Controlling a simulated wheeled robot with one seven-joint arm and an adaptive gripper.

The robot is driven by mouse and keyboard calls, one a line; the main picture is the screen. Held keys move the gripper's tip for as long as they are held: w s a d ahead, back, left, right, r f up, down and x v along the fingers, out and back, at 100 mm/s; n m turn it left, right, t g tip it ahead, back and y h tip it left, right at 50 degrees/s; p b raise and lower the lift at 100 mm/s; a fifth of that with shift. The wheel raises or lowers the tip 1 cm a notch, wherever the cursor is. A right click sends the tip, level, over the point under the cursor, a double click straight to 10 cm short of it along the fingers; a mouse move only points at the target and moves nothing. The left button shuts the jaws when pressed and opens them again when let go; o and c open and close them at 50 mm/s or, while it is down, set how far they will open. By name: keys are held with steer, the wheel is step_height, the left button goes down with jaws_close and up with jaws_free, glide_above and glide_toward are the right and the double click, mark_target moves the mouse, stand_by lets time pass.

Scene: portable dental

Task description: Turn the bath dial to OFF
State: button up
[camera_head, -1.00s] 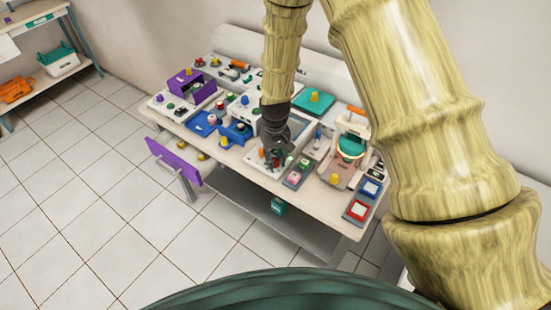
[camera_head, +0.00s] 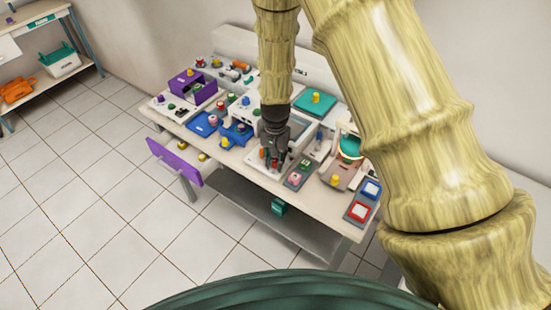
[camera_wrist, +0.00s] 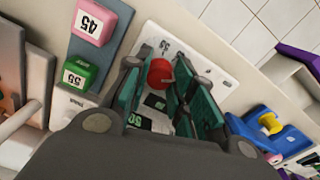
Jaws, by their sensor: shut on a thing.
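The bath dial is a red round knob (camera_wrist: 160,72) on a white panel (camera_wrist: 205,62) with dark number labels, in the wrist view. My gripper (camera_wrist: 156,80) has its green-padded fingers on either side of the red knob and is shut on it. The fingers hide part of the knob and its labels, and I cannot read an OFF mark or tell which setting the knob points to. In the head view my gripper (camera_head: 271,158) points down at the white panel near the table's front edge.
A pink block marked 45 (camera_wrist: 93,22) and a green block (camera_wrist: 78,73) stand left of the panel in the wrist view. A blue device with a yellow knob (camera_wrist: 270,123) is at its right. The tabletop is crowded; the tiled floor (camera_head: 120,240) in front is clear.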

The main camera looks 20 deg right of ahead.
mark_target(275, 161)
stand_by(0.5)
steer(key=o, duration=1)
steer(key=shift+r, duration=0.1)
step_height(275, 161, up, 12)
steer(key=shift+f, duration=0.1)
stand_by(0.4)
